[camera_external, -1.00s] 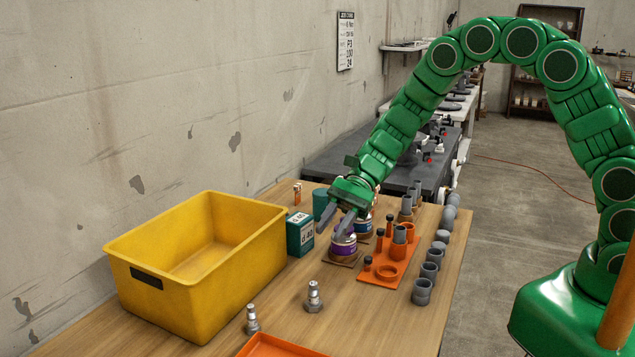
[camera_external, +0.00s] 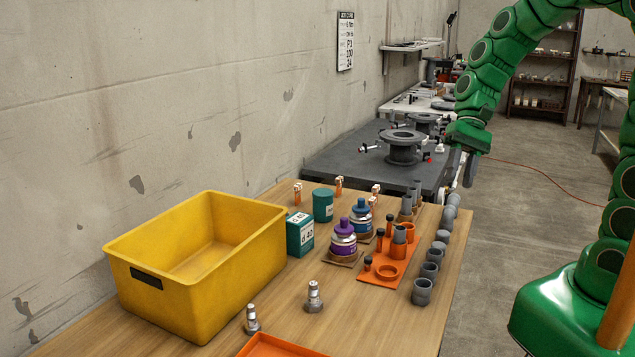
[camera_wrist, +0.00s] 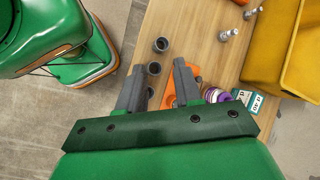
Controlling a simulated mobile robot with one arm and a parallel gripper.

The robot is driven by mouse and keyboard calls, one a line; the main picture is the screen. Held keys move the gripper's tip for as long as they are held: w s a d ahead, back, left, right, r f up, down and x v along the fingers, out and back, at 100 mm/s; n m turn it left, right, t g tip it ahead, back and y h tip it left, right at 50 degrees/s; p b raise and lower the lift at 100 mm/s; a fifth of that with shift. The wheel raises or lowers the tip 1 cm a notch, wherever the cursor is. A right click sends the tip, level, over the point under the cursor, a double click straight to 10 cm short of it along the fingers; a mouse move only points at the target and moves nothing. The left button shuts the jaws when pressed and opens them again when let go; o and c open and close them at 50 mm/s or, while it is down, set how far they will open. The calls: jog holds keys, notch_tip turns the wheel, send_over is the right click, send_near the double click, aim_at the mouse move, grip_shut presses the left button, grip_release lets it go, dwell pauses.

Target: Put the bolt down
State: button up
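Two metal bolts stand upright on the wooden table, one (camera_external: 314,298) right of the yellow bin and one (camera_external: 252,320) near its front corner. They also show in the wrist view, the first bolt (camera_wrist: 229,34) and the second bolt (camera_wrist: 251,13). My gripper (camera_external: 462,172) is raised past the table's far right corner, well away from both bolts. In the wrist view its two grey fingers (camera_wrist: 158,68) are apart, with no bolt visible between them.
The yellow bin (camera_external: 123,258) fills the table's left side. A purple-capped jar (camera_external: 343,240), a blue-capped jar (camera_external: 362,220), an orange holder (camera_external: 389,272) and grey pipe pieces (camera_external: 422,291) stand towards the right. The table (camera_external: 372,325) is clear at front right.

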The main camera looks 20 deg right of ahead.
jog(key=s+d+r+n+t+h, duration=0.1)
jog(key=s+d, duration=0.4)
jog(key=d, duration=0.6)
jog(key=s+d+r+n+t+h, duration=0.1)
jog(key=s+d+h, duration=0.3)
jog(key=d, duration=0.7)
jog(key=shift+s+d+r+t, duration=0.4)
jog(key=shift+s+r, duration=0.2)
jog(key=shift+s, duration=0.15)
jog(key=shift+o, duration=0.5)
jog(key=shift+s+d+n, duration=0.2)
jog(key=shift+d+n, duration=0.1)
jog(key=shift+o, duration=0.9)
jog(key=shift+s+d+r, duration=0.1)
jog(key=shift+d, duration=0.1)
